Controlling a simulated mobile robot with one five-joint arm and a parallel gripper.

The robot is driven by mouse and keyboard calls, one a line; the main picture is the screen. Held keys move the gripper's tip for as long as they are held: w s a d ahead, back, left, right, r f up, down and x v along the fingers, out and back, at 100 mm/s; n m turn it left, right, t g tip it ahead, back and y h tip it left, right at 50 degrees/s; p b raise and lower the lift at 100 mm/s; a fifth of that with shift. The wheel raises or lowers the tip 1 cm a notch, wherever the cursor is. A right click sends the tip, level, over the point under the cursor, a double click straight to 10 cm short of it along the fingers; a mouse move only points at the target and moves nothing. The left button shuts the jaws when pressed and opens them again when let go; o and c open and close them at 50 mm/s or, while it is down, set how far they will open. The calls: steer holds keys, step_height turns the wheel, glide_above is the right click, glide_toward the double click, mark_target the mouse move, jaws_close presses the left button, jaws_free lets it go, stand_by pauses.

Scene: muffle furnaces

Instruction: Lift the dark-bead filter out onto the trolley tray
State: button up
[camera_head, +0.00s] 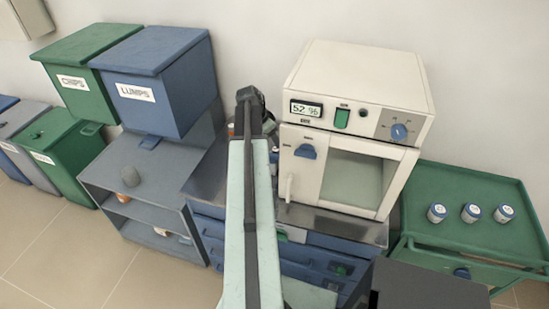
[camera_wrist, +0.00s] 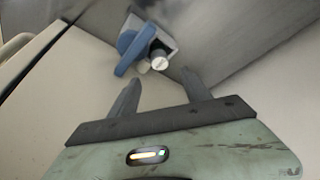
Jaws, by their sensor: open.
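A cream cabinet (camera_head: 345,130) with a windowed door stands on the bench, and its door looks closed. A blue latch handle (camera_head: 305,151) is at the door's upper left. No dark-bead filter can be made out in either view. The green trolley tray (camera_head: 455,182) is at the right. In the wrist view my gripper (camera_wrist: 160,76) is open and empty, with its fingers toward a blue handle (camera_wrist: 134,50) on a grey plate with a pale round pin (camera_wrist: 160,63). In the head view my arm hides the gripper's fingers.
Three small jars (camera_head: 470,213) stand on the trolley tray; its back part is bare. The cabinet has a display (camera_head: 306,109), a green switch (camera_head: 341,118) and a blue knob (camera_head: 399,132). Blue (camera_head: 160,85) and green (camera_head: 75,75) bins and a grey shelf (camera_head: 150,178) are left.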

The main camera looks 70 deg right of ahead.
mark_target(276, 149)
steer(key=b+x, duration=0.7)
steer(key=x, duration=0.1)
steer(key=shift+w+a+f+b, duration=0.15)
steer(key=shift+w+a+b, duration=0.15)
steer(key=shift+b, duration=0.05)
jaws_close()
